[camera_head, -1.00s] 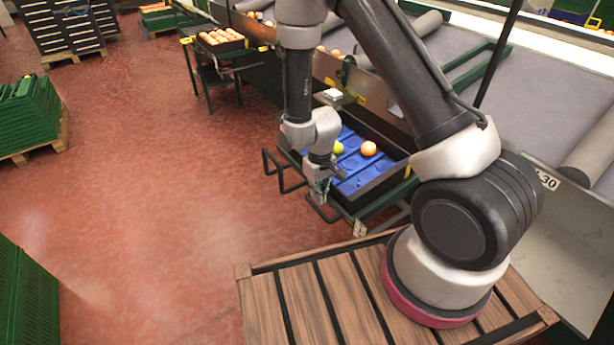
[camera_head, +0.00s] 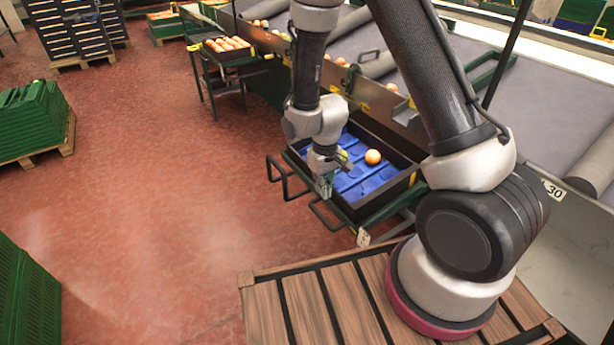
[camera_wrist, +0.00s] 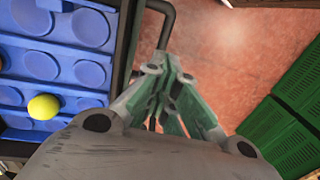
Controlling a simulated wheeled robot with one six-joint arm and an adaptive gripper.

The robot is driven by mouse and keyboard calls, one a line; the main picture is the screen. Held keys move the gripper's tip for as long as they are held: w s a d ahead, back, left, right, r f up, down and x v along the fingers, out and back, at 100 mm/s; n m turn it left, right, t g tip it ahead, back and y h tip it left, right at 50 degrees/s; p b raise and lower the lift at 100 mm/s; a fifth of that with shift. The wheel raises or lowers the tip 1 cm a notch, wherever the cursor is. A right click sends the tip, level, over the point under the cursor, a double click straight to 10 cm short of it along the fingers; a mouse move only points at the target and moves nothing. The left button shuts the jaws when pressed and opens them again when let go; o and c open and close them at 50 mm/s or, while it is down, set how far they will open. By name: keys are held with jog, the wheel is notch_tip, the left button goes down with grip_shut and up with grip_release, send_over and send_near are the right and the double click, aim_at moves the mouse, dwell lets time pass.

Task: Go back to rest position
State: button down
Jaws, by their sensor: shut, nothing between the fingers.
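My gripper (camera_head: 326,188) hangs at the front left edge of the tray with a blue insert (camera_head: 352,190), its fingers pointing down. In the wrist view my gripper (camera_wrist: 175,85) is shut and empty, over the tray's rim and the red floor. An orange fruit (camera_head: 373,157) sits in the blue insert. A yellow-green fruit (camera_head: 343,155) is partly hidden behind my wrist in the head view. It shows clearly in the wrist view (camera_wrist: 43,106), in the insert at the left, apart from my fingers.
The tray stands on a green-framed stand with black handle loops (camera_head: 283,180). A conveyor (camera_head: 400,110) runs behind it. Another tray of orange fruit (camera_head: 228,44) stands farther back. Green crates (camera_head: 30,118) are stacked at the left. The red floor (camera_head: 170,190) between is open.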

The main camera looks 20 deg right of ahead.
jog(key=s+d+r+g+h, duration=0.1)
jog(key=s+d+r+g, duration=0.1)
jog(key=s, duration=0.4)
jog(key=s+d+r+m+t, duration=0.1)
jog(key=s+d+r, duration=0.3)
jog(key=r, duration=0.7)
jog(key=s+d+r+m+t, duration=0.1)
jog(key=s+d+r+t, duration=0.2)
jog(key=r, duration=0.8)
jog(key=s+d+r+m+t+y, duration=0.1)
jog(key=s+d+r, duration=0.5)
jog(key=r, duration=0.6)
jog(key=shift+m+t, duration=0.3)
jog(key=shift+t, duration=0.4)
